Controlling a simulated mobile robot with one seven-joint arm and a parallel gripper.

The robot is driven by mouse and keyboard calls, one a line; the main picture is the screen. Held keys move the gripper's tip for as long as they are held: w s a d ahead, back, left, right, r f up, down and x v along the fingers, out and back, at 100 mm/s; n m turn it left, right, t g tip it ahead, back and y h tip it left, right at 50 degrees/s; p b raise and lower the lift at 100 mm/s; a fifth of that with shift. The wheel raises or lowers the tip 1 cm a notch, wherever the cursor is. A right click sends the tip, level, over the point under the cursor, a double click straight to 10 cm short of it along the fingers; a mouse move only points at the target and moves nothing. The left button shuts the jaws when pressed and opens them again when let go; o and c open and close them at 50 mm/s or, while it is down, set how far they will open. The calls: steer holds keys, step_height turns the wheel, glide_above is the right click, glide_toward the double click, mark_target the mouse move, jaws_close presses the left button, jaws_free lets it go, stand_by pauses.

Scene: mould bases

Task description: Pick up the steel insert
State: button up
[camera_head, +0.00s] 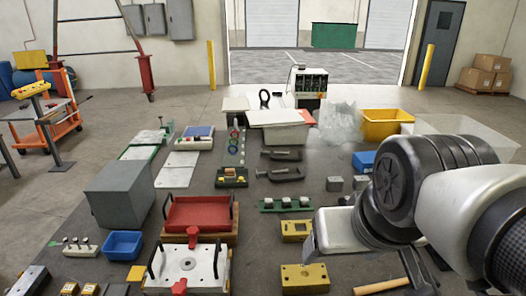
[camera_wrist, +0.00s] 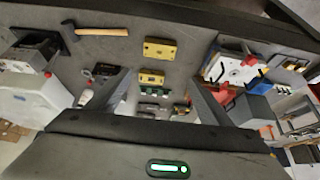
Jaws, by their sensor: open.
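Several small pale metal blocks sit in a row on a green holder (camera_head: 262,207) in the middle of the bench. I cannot tell which of these is the steel insert. The green holder also shows between my fingers in the wrist view (camera_wrist: 154,88). My gripper (camera_wrist: 158,95) is open and empty, its two dark fingers wide apart. In the head view my arm hides part of the bench on the right.
Two yellow blocks, a nearer one (camera_head: 305,279) and a farther one (camera_head: 296,230), stand near the green holder. A hammer (camera_head: 385,286) lies at the front right. A red tray (camera_head: 200,214), a white mould base (camera_head: 187,267) and a grey box (camera_head: 120,195) occupy the left.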

stand_by(0.4)
steer(key=shift+w, duration=0.1)
steer(key=c, duration=0.4)
steer(key=w, duration=0.2)
steer(key=w+r+b, duration=0.1)
steer(key=w, duration=0.2)
steer(key=w+r, duration=0.1)
steer(key=w, duration=0.1)
steer(key=shift+w+a, duration=0.1)
steer(key=shift+w, duration=0.1)
steer(key=shift+c, duration=0.6)
steer(key=g+b, duration=0.1)
steer(key=b, duration=0.4)
glide_above(287, 200)
steer(key=s, duration=0.3)
step_height(287, 200, down, 27)
steer(key=shift+w+a, duration=0.1)
steer(key=shift+p+x, duration=0.35)
steer(key=shift+x, duration=2.65)
